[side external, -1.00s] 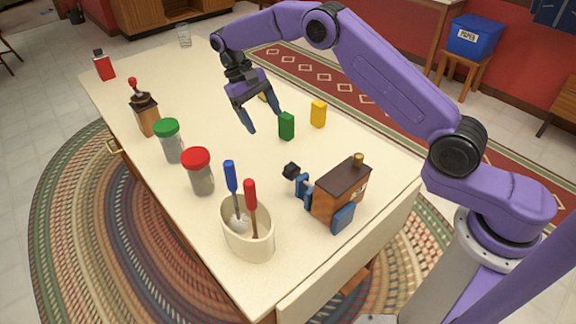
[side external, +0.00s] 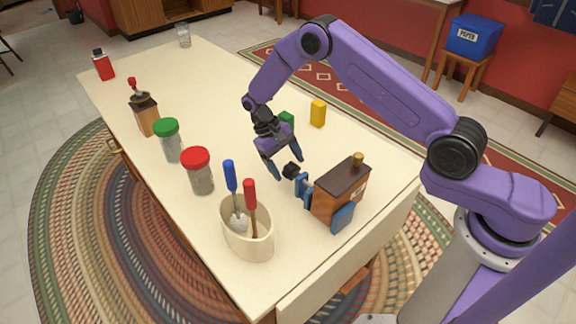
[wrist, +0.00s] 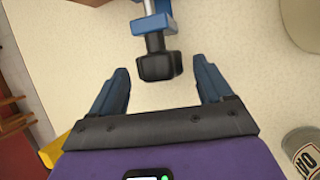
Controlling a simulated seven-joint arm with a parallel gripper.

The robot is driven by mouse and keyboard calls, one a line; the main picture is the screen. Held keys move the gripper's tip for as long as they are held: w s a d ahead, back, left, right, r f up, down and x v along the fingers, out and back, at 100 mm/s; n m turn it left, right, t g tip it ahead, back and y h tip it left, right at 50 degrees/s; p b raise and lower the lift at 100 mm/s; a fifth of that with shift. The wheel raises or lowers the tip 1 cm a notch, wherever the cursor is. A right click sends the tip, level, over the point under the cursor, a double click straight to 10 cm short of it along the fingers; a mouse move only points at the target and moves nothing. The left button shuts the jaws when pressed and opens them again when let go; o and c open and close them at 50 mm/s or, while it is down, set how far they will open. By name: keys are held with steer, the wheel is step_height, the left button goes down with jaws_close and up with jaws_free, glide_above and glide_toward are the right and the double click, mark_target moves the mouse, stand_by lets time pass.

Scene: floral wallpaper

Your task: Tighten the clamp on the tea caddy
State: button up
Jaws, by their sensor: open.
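The tea caddy (side external: 331,199) is a brown wooden box with a dark lid and a brass knob, standing near the table's right edge. A blue clamp (side external: 303,187) is on it, with a blue pad (side external: 343,217) on the near side and a black handle (side external: 291,170) sticking out to the left. My gripper (side external: 289,172) is open, with its blue fingers beside the black handle. In the wrist view the handle (wrist: 159,66) lies ahead, roughly midway between the fingertips (wrist: 162,78). The fingers are apart from it on both sides.
A cream crock (side external: 247,236) with a blue-handled and a red-handled tool stands left of the caddy. Red-lidded (side external: 199,172) and green-lidded (side external: 170,141) jars stand farther left. Green (side external: 287,121) and yellow (side external: 318,113) blocks are behind my gripper. The table between is clear.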

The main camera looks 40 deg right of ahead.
steer(key=shift+s+d+f, duration=0.1)
steer(key=shift+s+f, duration=0.15)
steer(key=shift+f, duration=0.3)
steer(key=c, duration=1)
steer(key=shift+c, duration=0.2)
steer(key=h, duration=0.3)
steer(key=m+h, duration=0.1)
steer(key=shift+a+f+h, duration=0.15)
steer(key=shift+a+h, duration=0.15)
steer(key=shift+a, duration=0.05)
steer(key=shift+a+f+m+g+h, duration=0.1)
steer(key=shift+m+g+h, duration=0.2)
steer(key=shift+h, duration=0.75)
steer(key=shift+a+f+m+g+h, duration=0.1)
steer(key=shift+m+g+h, duration=0.15)
steer(key=shift+h, duration=0.8)
